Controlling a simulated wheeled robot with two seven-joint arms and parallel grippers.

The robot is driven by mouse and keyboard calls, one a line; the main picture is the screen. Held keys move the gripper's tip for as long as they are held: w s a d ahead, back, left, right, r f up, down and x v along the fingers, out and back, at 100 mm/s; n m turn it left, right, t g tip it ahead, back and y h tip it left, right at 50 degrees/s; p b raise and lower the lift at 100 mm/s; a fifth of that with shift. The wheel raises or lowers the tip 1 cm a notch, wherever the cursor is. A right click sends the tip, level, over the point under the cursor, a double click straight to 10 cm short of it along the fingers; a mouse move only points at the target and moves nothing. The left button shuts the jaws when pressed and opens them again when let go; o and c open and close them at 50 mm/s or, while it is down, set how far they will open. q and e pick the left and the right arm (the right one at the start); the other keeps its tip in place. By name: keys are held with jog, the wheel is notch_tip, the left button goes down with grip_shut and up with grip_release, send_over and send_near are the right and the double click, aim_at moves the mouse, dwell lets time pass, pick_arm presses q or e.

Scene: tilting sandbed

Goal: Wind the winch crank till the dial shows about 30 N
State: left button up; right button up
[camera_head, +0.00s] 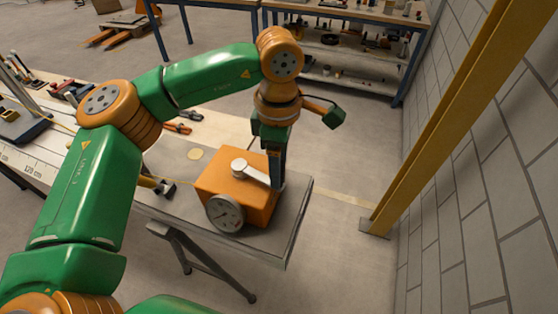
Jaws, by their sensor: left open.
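The orange winch box (215,180) sits on a grey bench (292,225). Its round dial (225,213) is on the front face, tilted in the view; the needle reading is too small to tell. The grey crank (255,173) lies across the top, from a round hub at its left to an outer end at its right. My left gripper (277,178) points down at the crank's outer end, at the box's right edge. It is open; its fingers hide that end, so I cannot tell whether they touch it. My right gripper is not in view.
A black-headed tool (168,190) and a yellowish disc (195,154) lie left of the box. Orange-handled tools (178,127) lie farther back. A yellow post (440,115) and a block wall (480,200) stand to the right, with clear floor between bench and post.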

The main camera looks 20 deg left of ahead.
pick_arm(q)
jog(key=shift+s+r, duration=0.1)
jog(key=shift+s, duration=0.1)
jog(key=c, duration=0.6)
grip_shut()
dwell(0.5)
